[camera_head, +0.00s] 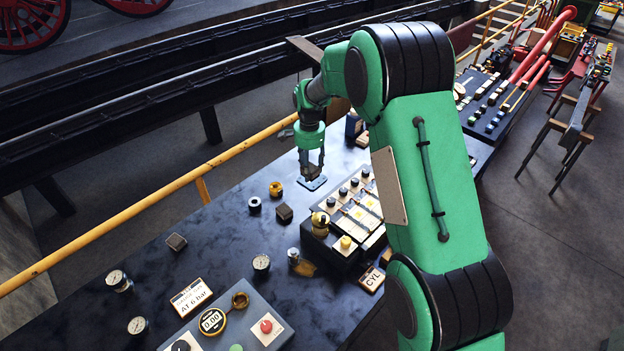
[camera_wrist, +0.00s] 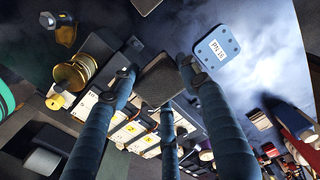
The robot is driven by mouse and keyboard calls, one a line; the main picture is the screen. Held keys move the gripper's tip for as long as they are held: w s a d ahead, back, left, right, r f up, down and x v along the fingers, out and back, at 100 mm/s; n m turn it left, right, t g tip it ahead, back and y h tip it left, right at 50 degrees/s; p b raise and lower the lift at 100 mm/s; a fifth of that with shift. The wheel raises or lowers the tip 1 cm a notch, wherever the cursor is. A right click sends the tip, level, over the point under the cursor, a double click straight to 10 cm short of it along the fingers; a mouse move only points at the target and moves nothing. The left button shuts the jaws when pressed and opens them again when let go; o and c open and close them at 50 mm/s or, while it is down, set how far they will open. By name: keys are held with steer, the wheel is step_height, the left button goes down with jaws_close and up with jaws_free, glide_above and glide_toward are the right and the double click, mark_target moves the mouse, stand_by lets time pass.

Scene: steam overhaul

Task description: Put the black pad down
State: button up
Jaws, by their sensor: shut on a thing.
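The black pad (camera_wrist: 160,84) is a small dark square block between the fingers of my gripper (camera_wrist: 158,70) in the wrist view. The fingers are closed around it. In the head view my gripper (camera_head: 311,172) points down over the far part of the dark bench, just above a blue-grey plate (camera_head: 313,184). In the wrist view the plate (camera_wrist: 217,55) has a white "PN 16" label and lies beside the right finger. I cannot tell whether the pad touches the bench.
The dark bench (camera_head: 150,265) has dark cubes (camera_head: 284,212), gauges (camera_head: 261,263) and brass fittings (camera_head: 276,188). A box with several switches (camera_head: 350,215) stands right of my gripper. A yellow rail (camera_head: 150,222) runs along the far edge.

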steer(key=w+d+f, duration=0.1)
steer(key=w+f, duration=0.2)
steer(key=w, duration=0.9)
glide_above(312, 185)
steer(key=shift+f+p, duration=0.35)
steer(key=shift+f, duration=2.25)
steer(key=shift+f, duration=3.1)
steer(key=shift+f, duration=0.1)
steer(key=shift+f, duration=1.8)
steer(key=shift+f, duration=0.1)
